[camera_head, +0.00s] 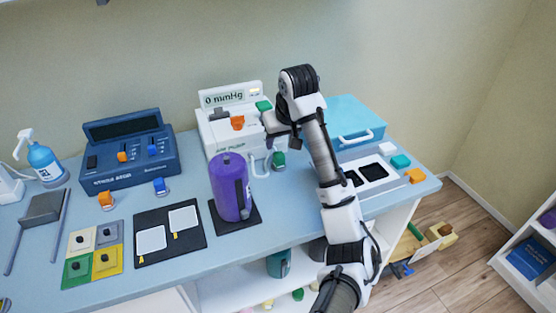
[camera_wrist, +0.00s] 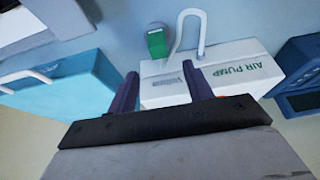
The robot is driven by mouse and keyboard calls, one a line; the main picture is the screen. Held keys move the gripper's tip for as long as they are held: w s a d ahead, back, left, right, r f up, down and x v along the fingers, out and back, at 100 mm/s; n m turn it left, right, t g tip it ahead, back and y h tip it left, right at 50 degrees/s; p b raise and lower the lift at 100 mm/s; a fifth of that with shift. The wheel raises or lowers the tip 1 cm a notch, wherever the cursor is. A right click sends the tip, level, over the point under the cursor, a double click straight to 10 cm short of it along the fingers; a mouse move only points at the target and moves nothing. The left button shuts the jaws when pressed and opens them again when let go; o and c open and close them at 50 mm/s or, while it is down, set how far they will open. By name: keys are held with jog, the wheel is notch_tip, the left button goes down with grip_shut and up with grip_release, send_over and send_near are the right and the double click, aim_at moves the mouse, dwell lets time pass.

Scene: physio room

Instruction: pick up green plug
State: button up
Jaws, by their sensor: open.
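The green plug (camera_head: 279,160) stands on the blue table in front of the white air pump (camera_head: 226,134), beside a pale hose loop. In the wrist view the green plug (camera_wrist: 157,44) has a grey end and lies beyond my fingertips, roughly in line with the gap between them. My gripper (camera_head: 283,138) is above the table near the pump's right side, apart from the plug. In the wrist view my gripper (camera_wrist: 162,82) shows two spread dark fingers with nothing held between them. Another green piece (camera_head: 264,105) sits on top of the pump, beside an orange one.
A purple cylinder (camera_head: 230,187) stands on a dark mat left of the plug. A light-blue case (camera_head: 345,122) with a white handle is to the right, behind my arm. A dark-blue device (camera_head: 128,152) stands at the left. The air pump (camera_wrist: 200,82) is close to my fingers.

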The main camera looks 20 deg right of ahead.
aim_at(279, 153)
jog(key=x, duration=0.2)
jog(key=shift+w+f, duration=0.2)
jog(key=shift+f, duration=0.1)
jog(key=shift+s+x, duration=0.15)
jog(key=shift+x, duration=1.15)
jog(key=shift+s+x, duration=0.1)
jog(key=shift+x, duration=1.2)
jog(key=c, duration=0.9)
